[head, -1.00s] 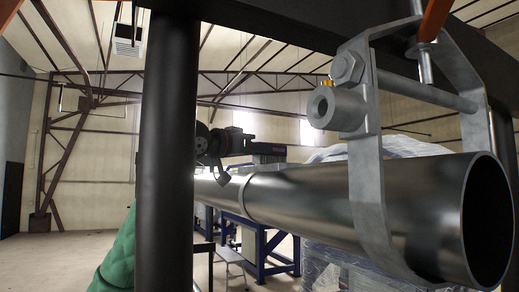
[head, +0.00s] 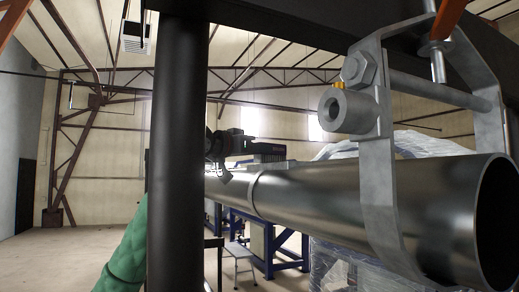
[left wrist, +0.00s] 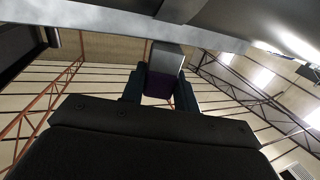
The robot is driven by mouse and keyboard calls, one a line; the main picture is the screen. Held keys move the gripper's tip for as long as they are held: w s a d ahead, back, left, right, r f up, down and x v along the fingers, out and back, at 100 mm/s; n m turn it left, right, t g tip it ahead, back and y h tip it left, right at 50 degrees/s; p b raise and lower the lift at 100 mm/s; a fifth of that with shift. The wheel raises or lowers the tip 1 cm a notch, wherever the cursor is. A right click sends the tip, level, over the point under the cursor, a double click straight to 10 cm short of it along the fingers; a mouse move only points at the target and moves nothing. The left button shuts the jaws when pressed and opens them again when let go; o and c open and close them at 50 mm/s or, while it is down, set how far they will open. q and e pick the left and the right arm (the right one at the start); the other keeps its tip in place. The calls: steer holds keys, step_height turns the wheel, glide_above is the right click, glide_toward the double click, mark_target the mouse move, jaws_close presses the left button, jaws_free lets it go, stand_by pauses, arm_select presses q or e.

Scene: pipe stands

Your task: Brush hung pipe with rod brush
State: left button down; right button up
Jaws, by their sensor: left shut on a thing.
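The steel pipe (head: 330,205) hangs in a grey metal hanger (head: 378,195), its open end at the right of the head view. My left gripper (head: 232,146) shows small above the pipe's far part, partly hidden by a black post. It is shut on a dark block-like piece (head: 268,149), likely the rod brush, which appears close over the pipe; contact is unclear. In the left wrist view, my left gripper (left wrist: 160,92) grips a grey and purple block (left wrist: 165,70). A pale grey bar (left wrist: 110,19) crosses above it. My right gripper is not seen.
The black post (head: 177,150) stands in front, left of the pipe. A dark beam (head: 300,14) runs overhead. A blue frame (head: 265,250) and a wrapped bundle (head: 345,268) are below the pipe. Open floor (head: 60,262) lies at the left.

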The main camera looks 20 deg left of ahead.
arm_select(q)
steer(key=shift+w+a+f, duration=0.1)
steer(key=shift+w+a, duration=1.35)
steer(key=shift+a, duration=0.25)
steer(key=shift+w+a, duration=0.1)
steer(key=shift+w+a, duration=1.85)
steer(key=shift+a, duration=0.25)
steer(key=shift+r, duration=0.2)
steer(key=s+a+r+b, duration=0.2)
steer(key=s+a, duration=0.7)
steer(key=s, duration=0.1)
steer(key=shift+s+a+r+b, duration=0.2)
steer(key=shift+s+r+b, duration=0.05)
steer(key=shift+r+b, duration=0.1)
